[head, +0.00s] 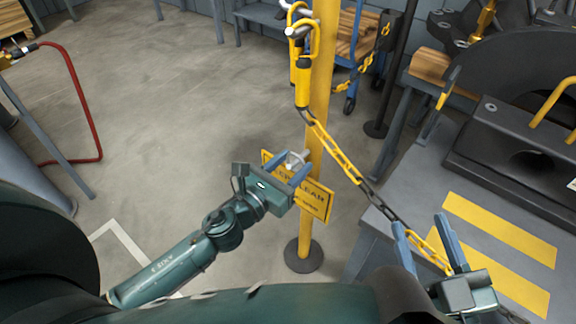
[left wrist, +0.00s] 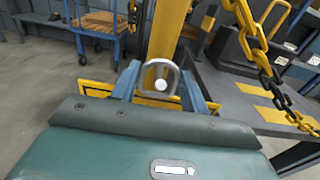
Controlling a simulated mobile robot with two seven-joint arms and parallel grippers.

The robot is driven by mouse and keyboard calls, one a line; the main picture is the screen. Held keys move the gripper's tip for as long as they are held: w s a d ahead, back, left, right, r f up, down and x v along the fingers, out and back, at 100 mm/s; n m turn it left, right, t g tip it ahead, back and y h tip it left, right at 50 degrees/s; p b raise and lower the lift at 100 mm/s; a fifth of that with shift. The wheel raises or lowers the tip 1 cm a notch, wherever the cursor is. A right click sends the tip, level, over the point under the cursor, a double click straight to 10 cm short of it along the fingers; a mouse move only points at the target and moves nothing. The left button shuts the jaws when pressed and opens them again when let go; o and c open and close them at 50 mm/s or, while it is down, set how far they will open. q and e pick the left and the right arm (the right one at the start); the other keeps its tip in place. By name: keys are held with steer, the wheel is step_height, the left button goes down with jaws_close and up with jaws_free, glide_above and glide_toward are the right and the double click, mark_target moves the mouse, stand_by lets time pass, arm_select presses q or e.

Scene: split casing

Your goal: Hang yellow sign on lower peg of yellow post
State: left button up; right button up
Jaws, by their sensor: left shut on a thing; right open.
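The yellow sign (head: 316,203) with dark lettering hangs tilted in front of the yellow post (head: 319,95). My left gripper (head: 291,172) is shut on the sign at its grey hanging loop, which shows between the fingers in the left wrist view (left wrist: 174,71). A pale peg end (left wrist: 161,85) shows inside the loop's outline; whether the loop rests on this lower peg I cannot tell. The sign is partly hidden behind the gripper in both views. My right gripper (head: 430,247) is open, at the lower right, with chain between its fingers.
Yellow hooks (head: 302,75) hang at the post's upper peg (head: 298,31). A yellow and black chain (head: 345,165) runs from them to the lower right, close beside the sign. A grey bench (head: 415,185) with dark machinery stands at right. Open floor (head: 160,110) lies left.

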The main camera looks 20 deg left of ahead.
stand_by(0.4)
arm_select(q)
steer(key=shift+w+d+f, duration=0.2)
steer(key=shift+w+f, duration=0.1)
steer(key=shift+w, duration=0.15)
steer(key=shift+w+f, duration=0.15)
steer(key=shift+f, duration=0.05)
stand_by(0.7)
steer(key=o, duration=1.4)
steer(key=shift+o, duration=0.4)
